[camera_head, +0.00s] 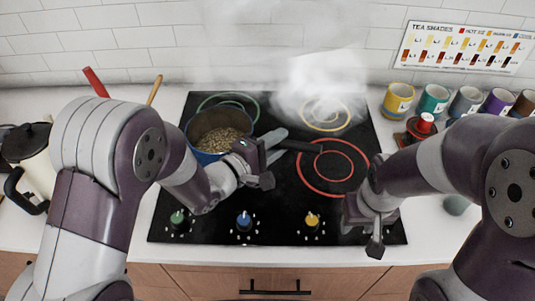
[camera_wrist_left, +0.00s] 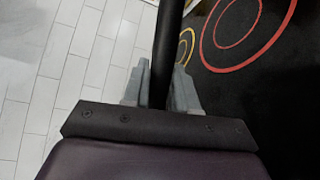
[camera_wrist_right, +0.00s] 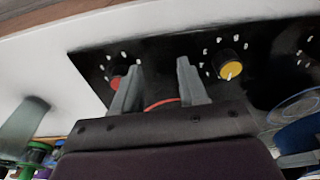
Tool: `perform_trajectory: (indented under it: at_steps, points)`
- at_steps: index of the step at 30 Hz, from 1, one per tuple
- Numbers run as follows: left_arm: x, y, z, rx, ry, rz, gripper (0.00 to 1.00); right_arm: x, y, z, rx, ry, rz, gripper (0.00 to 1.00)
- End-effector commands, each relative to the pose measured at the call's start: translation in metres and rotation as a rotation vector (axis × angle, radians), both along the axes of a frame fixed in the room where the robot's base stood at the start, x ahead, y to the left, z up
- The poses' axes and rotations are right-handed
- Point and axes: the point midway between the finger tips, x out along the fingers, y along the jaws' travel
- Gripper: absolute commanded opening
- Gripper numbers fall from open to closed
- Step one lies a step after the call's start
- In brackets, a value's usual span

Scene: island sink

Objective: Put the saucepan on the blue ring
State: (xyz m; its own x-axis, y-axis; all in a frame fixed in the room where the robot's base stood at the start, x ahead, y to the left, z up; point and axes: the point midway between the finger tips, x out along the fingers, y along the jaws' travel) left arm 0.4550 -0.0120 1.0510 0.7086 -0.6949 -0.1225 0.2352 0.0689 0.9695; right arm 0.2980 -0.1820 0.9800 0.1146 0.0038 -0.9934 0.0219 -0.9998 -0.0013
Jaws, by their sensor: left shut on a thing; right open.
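The saucepan (camera_head: 205,150) is blue with grain-like contents and stands on the left part of the black cooktop, in front of the green ring (camera_head: 250,101). Its black handle (camera_head: 303,147) points right. My left gripper (camera_head: 278,145) is shut on this handle, which also runs between its fingers in the left wrist view (camera_wrist_left: 165,50). A thin blue ring (camera_wrist_right: 297,107) shows beside the saucepan (camera_wrist_right: 298,135) in the right wrist view; in the head view the pan and my left arm hide it. I cannot tell whether the pan touches the cooktop. My right gripper (camera_wrist_right: 158,72) is open and empty over the cooktop's front right.
A red ring (camera_head: 333,166) and a steaming yellow ring (camera_head: 326,114) are bare on the right. Control knobs (camera_head: 312,220) line the front edge. A kettle (camera_head: 28,150) stands at left; several coloured cans (camera_head: 433,102) and a red-topped item (camera_head: 424,124) stand at right.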

Motion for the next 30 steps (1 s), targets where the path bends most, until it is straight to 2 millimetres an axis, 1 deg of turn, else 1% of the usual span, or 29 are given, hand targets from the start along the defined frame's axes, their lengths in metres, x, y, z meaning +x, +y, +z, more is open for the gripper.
perform_trajectory:
  at_steps: [2,5,8,12,20,21,23,30]
  points:
    - [0.001,0.009,-0.004,-0.001,-0.004,0.002,0.00,0.000,0.000,0.000,0.000,0.000,0.000,0.43]
    - [0.000,0.013,-0.009,-0.002,-0.004,-0.001,0.00,0.000,0.000,0.000,0.000,0.000,0.000,0.43]
    - [0.000,0.013,-0.022,-0.001,-0.002,-0.002,0.00,0.000,0.000,-0.002,0.000,0.000,0.000,0.43]
    - [0.000,0.013,-0.046,-0.001,-0.002,-0.001,0.00,0.000,0.000,-0.004,0.000,0.000,0.000,0.43]
    - [0.000,0.013,-0.047,-0.001,-0.005,-0.001,0.00,0.000,0.000,-0.004,0.000,0.000,0.000,0.43]
    - [-0.001,0.013,-0.049,-0.001,0.001,-0.001,0.34,0.000,0.000,-0.004,0.000,0.000,0.000,0.43]
    - [-0.001,0.013,-0.049,-0.001,-0.001,-0.001,0.53,0.000,0.000,-0.004,0.000,0.000,0.000,0.43]
    - [-0.001,0.013,-0.048,-0.001,-0.001,-0.001,0.53,0.000,0.000,-0.004,0.000,0.000,0.000,0.43]
